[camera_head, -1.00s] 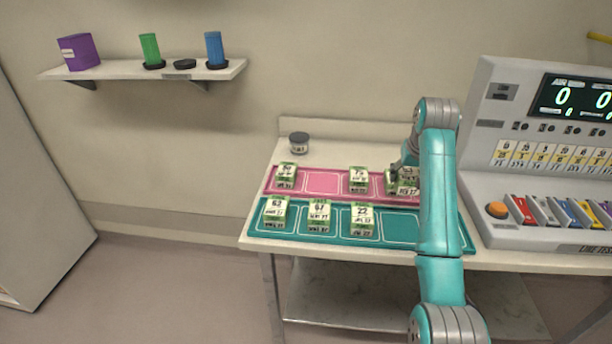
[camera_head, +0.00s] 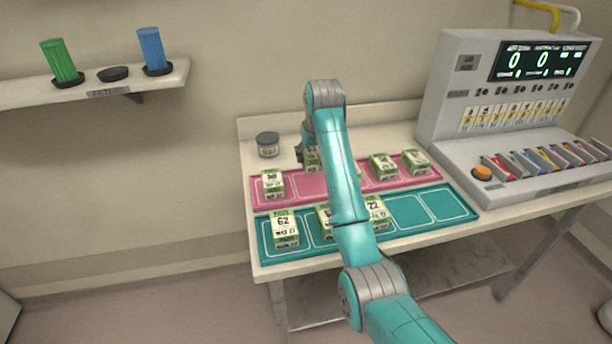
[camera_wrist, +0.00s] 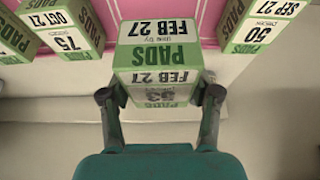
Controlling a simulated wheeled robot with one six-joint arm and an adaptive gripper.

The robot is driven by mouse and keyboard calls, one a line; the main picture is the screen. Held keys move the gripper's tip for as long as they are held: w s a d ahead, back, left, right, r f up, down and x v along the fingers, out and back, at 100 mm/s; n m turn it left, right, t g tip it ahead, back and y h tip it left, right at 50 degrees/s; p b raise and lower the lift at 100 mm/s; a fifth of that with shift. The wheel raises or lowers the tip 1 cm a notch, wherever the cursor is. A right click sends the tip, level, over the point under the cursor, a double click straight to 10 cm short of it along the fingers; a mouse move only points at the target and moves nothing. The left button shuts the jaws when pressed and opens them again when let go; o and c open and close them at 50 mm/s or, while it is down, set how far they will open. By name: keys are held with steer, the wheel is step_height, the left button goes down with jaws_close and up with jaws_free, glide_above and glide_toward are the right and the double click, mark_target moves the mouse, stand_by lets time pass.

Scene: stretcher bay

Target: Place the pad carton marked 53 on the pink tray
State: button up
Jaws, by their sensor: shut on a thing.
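The pad carton marked 53 (camera_wrist: 157,75) is white and green, with its number upside down in the wrist view. My gripper (camera_wrist: 160,97) is shut on it, one finger at each side. In the head view the carton (camera_head: 311,158) shows beside my arm, at the back edge of the pink tray (camera_head: 309,187). It is between the carton marked 50 (camera_head: 272,184) and the carton marked 75 (camera_wrist: 68,30). I cannot tell whether its underside touches the tray. My arm hides part of the tray.
Two more cartons stand towards the pink tray's right end, one at the far right (camera_head: 416,161). The teal tray (camera_head: 432,207) in front holds cartons 62 (camera_head: 285,229) and 22 (camera_head: 376,211), with another partly hidden. A dark-lidded jar (camera_head: 267,145) stands behind. A console (camera_head: 455,110) is right.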

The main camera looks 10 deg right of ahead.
mark_target(311, 180)
steer(key=shift+f, duration=3.55)
steer(key=shift+f, duration=0.1)
steer(key=o, duration=1.3)
steer(key=v, duration=1.2)
